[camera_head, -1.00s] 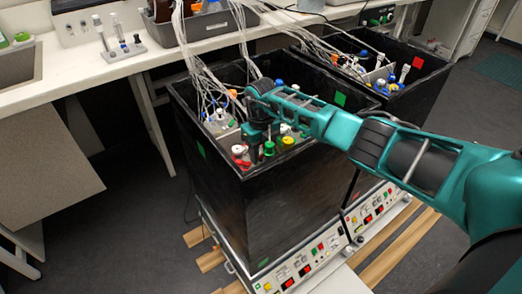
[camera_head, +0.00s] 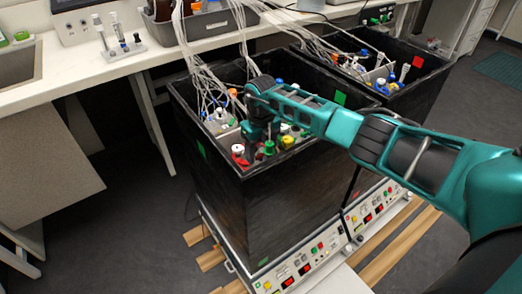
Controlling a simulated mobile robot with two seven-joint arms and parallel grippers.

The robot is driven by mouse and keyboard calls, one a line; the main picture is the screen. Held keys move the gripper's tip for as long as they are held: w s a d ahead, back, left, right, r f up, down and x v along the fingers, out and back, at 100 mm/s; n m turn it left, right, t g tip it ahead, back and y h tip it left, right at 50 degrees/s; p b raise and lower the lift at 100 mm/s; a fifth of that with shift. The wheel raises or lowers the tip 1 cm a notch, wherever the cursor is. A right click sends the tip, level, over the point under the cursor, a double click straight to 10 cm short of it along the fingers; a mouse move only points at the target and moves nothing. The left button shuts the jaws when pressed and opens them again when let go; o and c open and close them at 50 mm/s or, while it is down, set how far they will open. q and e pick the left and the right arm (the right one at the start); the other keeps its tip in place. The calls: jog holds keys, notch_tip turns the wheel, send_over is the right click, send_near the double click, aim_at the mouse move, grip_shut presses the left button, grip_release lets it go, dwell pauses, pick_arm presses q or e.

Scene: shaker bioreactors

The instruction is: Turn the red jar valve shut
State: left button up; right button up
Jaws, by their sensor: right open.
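The red jar valve (camera_head: 240,159) is a small red ring around a white top at the near left corner inside the front black box (camera_head: 250,215). A whitish knob (camera_head: 238,149) sits at its centre. My right gripper (camera_head: 252,150) points down into the box, close beside the red valve on its right. Its fingers are small and dark here, and they partly cover the valve's right side. I cannot tell whether they touch it. The gripper is open. My left gripper is not in view.
White tubes (camera_head: 186,50) run up from the box. A second black box (camera_head: 425,85) stands behind right.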

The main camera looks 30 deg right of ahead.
aim_at(261, 154)
notch_tip(261, 154, up, 12)
jog(key=p, duration=0.1)
jog(key=shift+r, duration=0.25)
dwell(0.5)
